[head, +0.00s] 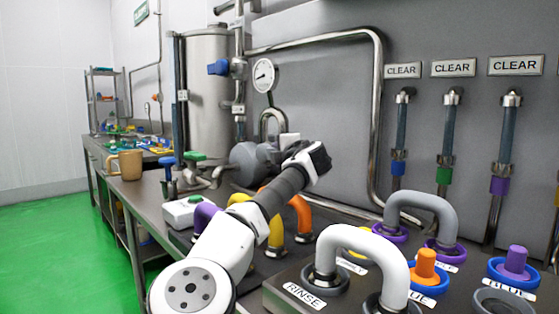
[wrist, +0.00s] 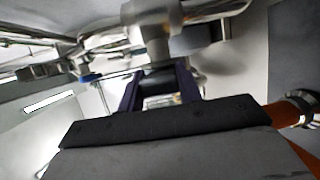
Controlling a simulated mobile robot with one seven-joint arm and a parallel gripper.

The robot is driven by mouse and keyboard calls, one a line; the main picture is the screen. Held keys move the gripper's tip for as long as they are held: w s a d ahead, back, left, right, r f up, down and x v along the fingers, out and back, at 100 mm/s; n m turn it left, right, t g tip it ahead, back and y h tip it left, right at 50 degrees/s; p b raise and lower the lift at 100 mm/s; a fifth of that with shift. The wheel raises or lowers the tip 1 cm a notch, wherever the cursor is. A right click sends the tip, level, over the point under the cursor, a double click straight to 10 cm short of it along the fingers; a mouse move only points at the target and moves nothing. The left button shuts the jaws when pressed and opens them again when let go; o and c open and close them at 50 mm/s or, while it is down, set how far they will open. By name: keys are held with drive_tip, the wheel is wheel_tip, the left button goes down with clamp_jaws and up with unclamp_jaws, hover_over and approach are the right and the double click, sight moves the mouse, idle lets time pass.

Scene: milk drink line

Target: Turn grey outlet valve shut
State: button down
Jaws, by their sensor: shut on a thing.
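My gripper (wrist: 160,84) is shut on a dark grey piece between its two dark fingers in the wrist view. I take this piece to be the handle of the grey outlet valve (wrist: 157,74). It sits just below a metal valve body and pipe (wrist: 157,30). How far the handle is turned cannot be told. In the head view my arm reaches to the foot of the steel tank (head: 208,85). There my wrist hides the fingers and the grey handle. Steel outlet pipework (head: 212,178) shows just left of my wrist.
A green-handled valve (head: 194,157) and a blue-handled valve (head: 167,163) stand left of my wrist. Yellow (head: 276,232) and orange (head: 301,214) hoops stand close to my arm. A white hoop (head: 372,248) and a grey hoop (head: 425,204) stand to the right. A tan mug (head: 129,165) stands left.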

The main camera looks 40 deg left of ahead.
idle(0.3)
drive_tip(key=c, duration=1)
unclamp_jaws()
drive_tip(key=shift+o, duration=0.2)
